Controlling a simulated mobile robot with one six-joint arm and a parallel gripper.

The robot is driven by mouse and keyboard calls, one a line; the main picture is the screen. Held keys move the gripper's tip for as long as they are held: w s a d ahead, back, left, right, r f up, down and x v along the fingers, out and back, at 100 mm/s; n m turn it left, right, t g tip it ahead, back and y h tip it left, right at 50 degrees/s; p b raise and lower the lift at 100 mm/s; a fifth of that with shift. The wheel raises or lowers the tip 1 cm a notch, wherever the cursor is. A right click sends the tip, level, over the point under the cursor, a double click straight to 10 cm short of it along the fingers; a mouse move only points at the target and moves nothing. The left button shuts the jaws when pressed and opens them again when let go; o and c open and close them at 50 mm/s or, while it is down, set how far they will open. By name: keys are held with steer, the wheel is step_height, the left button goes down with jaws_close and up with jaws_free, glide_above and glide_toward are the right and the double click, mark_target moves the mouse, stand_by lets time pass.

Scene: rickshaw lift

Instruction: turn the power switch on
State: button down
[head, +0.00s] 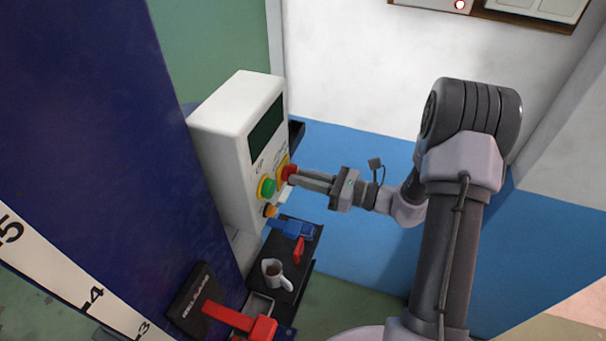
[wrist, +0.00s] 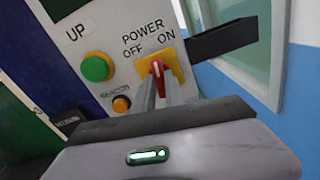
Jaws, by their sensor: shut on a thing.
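The power switch is a red knob (wrist: 157,68) on a yellow plate (wrist: 176,64), on the front of a white control box (head: 213,128). OFF is printed at its upper left and ON at its upper right. In the wrist view its pale mark points roughly upward, between the two words; I cannot tell its exact setting. My gripper (head: 296,176) is shut on the red knob, one finger on each side. In the wrist view the fingers (wrist: 159,88) hide the knob's lower part. In the head view the red knob (head: 288,172) shows at the fingertips.
A green UP button (head: 267,187) and a small orange button (head: 270,210) are left of the switch. Below is a black shelf (head: 308,255) with a cup (head: 275,273) and red and blue items. A dark blue column (head: 110,110) stands at left; blue floor is free at right.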

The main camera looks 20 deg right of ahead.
steer(key=m+p, duration=0.2)
steer(key=m, duration=0.3)
steer(key=shift+m, duration=0.7)
steer(key=c, duration=1.4)
jaws_free()
steer(key=b+v, duration=0.1)
steer(key=v, duration=1.6)
steer(key=shift+s+d, duration=0.15)
steer(key=shift+d, duration=0.05)
